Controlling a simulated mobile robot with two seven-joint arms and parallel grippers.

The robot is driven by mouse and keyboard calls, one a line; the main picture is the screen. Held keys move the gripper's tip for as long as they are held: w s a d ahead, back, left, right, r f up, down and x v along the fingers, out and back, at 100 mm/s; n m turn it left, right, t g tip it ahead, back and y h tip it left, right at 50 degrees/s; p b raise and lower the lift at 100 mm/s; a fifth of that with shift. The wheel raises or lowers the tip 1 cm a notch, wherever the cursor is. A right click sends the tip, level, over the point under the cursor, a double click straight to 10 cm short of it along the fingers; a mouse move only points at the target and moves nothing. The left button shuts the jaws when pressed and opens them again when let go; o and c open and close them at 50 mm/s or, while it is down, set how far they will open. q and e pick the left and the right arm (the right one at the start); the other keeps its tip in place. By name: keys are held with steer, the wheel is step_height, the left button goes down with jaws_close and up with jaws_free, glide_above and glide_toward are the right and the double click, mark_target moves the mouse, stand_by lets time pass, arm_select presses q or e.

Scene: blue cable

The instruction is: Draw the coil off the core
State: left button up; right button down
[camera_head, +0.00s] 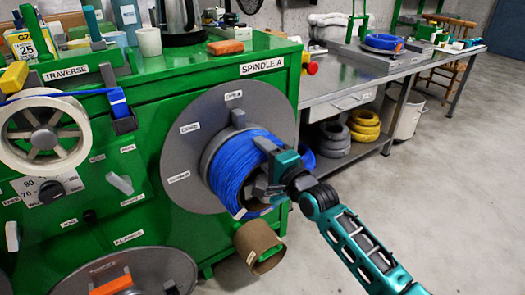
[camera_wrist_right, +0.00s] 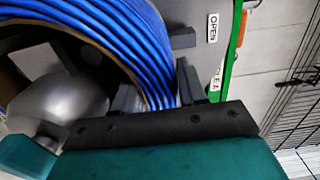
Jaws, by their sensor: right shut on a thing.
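The blue cable coil (camera_head: 232,168) is at the spindle marked SPINDLE A, in front of the big grey disc (camera_head: 185,150). It also shows in the right wrist view (camera_wrist_right: 125,38), as close windings curving across the top. A grey rim shows behind the coil at its upper left; how far the coil sits along the core is hidden. A silver rounded part (camera_wrist_right: 65,92) shows inside the coil in the wrist view. My right gripper (camera_head: 265,172) is at the coil's right side, its two fingers (camera_wrist_right: 158,92) shut on the blue windings. My left gripper is not in view.
A brown cardboard tube (camera_head: 257,246) is just below the coil. A grey lug (camera_head: 238,118) stands at the coil's top. The cream reel (camera_head: 43,138) is at left. A steel bench (camera_head: 350,85) with coils beneath stands behind; open floor (camera_head: 440,190) lies at right.

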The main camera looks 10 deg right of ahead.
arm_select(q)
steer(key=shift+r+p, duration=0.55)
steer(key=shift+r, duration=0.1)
arm_select(e)
steer(key=shift+s+d+r, duration=0.25)
steer(key=shift+s+r, duration=0.1)
steer(key=shift+s, duration=0.35)
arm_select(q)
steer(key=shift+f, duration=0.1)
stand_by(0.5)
arm_select(e)
steer(key=shift+s+d+p, duration=0.15)
steer(key=shift+s+p, duration=0.15)
steer(key=shift+s, duration=0.05)
steer(key=shift+p+v, duration=0.7)
steer(key=shift+v, duration=0.4)
arm_select(q)
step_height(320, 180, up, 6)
steer(key=p, duration=0.5)
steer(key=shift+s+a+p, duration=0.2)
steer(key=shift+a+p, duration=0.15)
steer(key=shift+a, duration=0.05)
arm_select(e)
steer(key=v, duration=1.4)
steer(key=shift+s, duration=0.2)
